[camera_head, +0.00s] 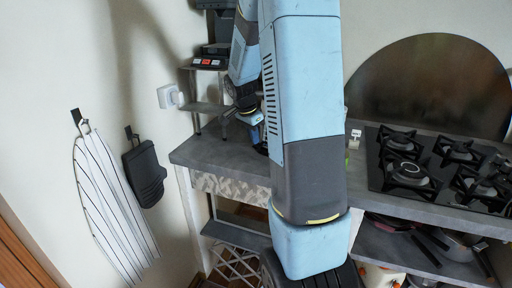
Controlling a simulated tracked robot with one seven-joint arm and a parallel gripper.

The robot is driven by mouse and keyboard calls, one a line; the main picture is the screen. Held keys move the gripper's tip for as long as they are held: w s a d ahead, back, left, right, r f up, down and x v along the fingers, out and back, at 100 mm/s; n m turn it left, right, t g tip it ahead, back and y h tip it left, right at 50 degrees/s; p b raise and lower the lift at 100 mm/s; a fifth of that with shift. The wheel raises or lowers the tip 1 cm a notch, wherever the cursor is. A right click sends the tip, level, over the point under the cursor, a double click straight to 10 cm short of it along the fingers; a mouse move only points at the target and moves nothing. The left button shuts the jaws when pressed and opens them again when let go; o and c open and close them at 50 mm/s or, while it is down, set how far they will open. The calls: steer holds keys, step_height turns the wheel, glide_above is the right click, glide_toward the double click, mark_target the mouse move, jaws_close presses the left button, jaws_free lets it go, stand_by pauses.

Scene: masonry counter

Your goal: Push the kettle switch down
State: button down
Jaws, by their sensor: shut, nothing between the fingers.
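My arm fills the middle of the head view and hides much of the counter behind it. The end of the arm, with my gripper (257,130), reaches down over the left part of the grey counter (205,152). My gripper is shut and empty. Its fingertips are mostly hidden behind the nearer arm link. I cannot make out the kettle or its switch; a small dark shape beside the arm, just below the gripper, is too covered to identify. Contact between gripper and kettle cannot be told.
A black gas hob (405,172) is on the counter at right, with pans (465,247) on the shelf below. A shelf rack holds a dark appliance (209,61) at back left. A wall socket (169,96), striped towel (108,205) and dark mitt (144,174) are left.

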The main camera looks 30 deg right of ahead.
mark_target(254, 147)
steer(key=shift+d+f, duration=0.15)
steer(key=shift+f, duration=0.4)
step_height(254, 147, down, 2)
stand_by(0.4)
steer(key=shift+r, duration=0.1)
steer(key=shift+s+a+r, duration=0.15)
steer(key=shift+a+r, duration=0.1)
steer(key=shift+a, duration=0.55)
steer(key=shift+s+a+r, duration=0.1)
steer(key=shift+a+r, duration=0.1)
steer(key=shift+a, duration=0.55)
steer(key=v, duration=1.3)
steer(key=shift+r, duration=0.35)
